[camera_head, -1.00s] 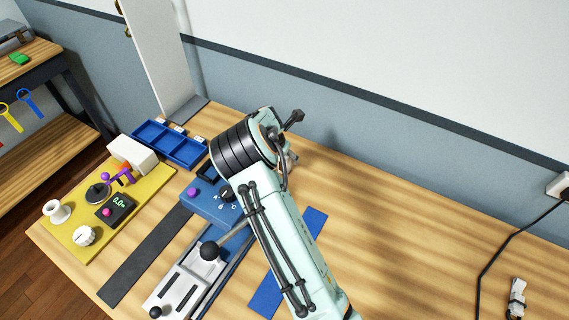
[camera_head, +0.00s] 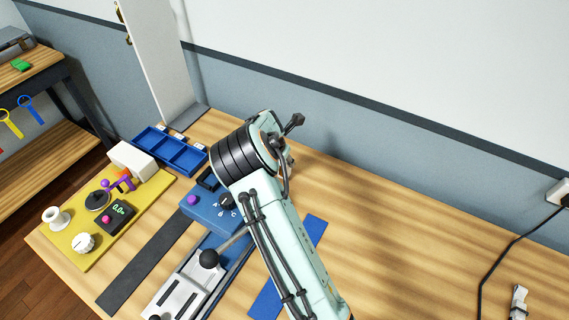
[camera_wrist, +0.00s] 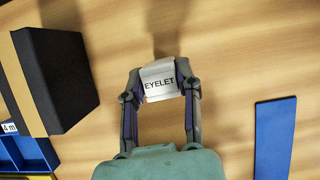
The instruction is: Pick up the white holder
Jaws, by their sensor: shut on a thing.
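The white holder (camera_wrist: 158,82) shows in the wrist view as a small white piece with a dark "EYELET" label. It sits between the two fingers of my gripper (camera_wrist: 161,88), which are shut on it, one on each side. Bare wood lies around it, and I cannot tell how far above the table it is. In the head view my arm and wrist hide both the fingers and the holder.
A blue strip (camera_wrist: 274,140) lies at the right in the wrist view, and a dark block (camera_wrist: 70,80) stands at the left. The head view shows a blue compartment tray (camera_head: 184,158), a yellow board (camera_head: 70,237) and a black cable (camera_head: 484,265). The table's right half is mostly clear.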

